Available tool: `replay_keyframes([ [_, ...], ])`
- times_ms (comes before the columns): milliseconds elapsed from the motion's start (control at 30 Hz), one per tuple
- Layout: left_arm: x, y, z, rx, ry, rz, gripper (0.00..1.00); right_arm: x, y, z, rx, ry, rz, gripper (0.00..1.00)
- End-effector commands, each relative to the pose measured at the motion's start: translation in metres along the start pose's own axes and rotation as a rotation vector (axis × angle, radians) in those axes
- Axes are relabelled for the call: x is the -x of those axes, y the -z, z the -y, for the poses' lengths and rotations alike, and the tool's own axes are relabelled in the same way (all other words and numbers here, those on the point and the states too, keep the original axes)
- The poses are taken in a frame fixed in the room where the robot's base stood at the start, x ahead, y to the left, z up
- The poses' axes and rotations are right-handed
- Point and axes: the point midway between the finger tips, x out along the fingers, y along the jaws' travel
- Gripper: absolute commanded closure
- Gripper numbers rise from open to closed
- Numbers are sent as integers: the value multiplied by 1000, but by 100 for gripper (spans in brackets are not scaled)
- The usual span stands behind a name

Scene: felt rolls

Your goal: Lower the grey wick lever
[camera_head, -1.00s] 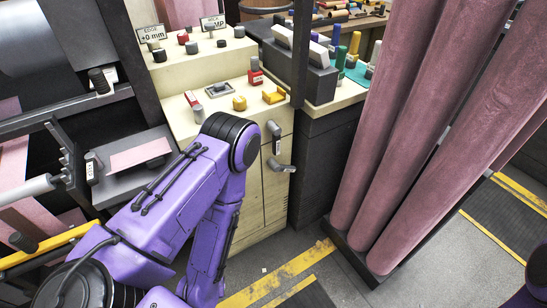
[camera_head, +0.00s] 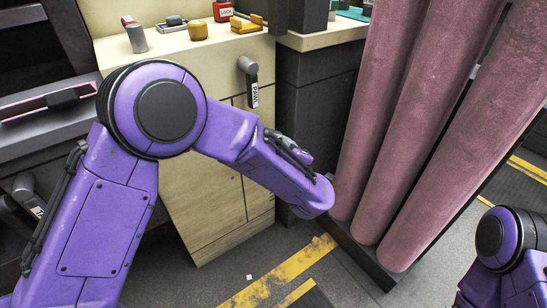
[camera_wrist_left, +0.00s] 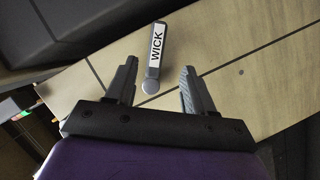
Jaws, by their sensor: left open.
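The grey wick lever (camera_wrist_left: 156,50) shows in the left wrist view, with a white label reading WICK and a round grey end. It is mounted on the pale cabinet front (camera_wrist_left: 225,70). My left gripper (camera_wrist_left: 160,72) is open, with one finger on each side of the lever's round end in that view. I see a gap on both sides, and the jaws hold nothing. In the head view my left arm hides the wick lever and the left gripper. My right gripper is out of view; only part of the right arm shows at lower right.
Another dark lever (camera_head: 250,78) with a white label hangs on the cabinet front. A yellow knob (camera_head: 198,30), a grey cylinder (camera_head: 137,38) and a red block (camera_head: 222,10) stand on the cabinet top. Tall pink felt rolls (camera_head: 400,110) stand close to the right of my left arm.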

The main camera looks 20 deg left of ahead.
Motion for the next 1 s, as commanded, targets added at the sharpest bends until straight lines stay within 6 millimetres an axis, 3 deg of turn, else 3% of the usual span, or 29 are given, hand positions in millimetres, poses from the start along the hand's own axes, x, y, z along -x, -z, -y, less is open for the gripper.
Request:
replay_keyframes([
  [167, -20, -1, -4, 22, -1, -9, 47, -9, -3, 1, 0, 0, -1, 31],
  [500, -90, -2, -4, 17, -1, -5, 47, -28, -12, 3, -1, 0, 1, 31],
  [633, -102, -1, -5, 15, -2, -5, 47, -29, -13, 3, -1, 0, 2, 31],
  [900, -104, 0, -6, 13, -2, -5, 47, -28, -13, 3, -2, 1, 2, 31],
  [1000, -104, 0, -6, 14, -3, -5, 79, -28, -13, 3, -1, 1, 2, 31],
])
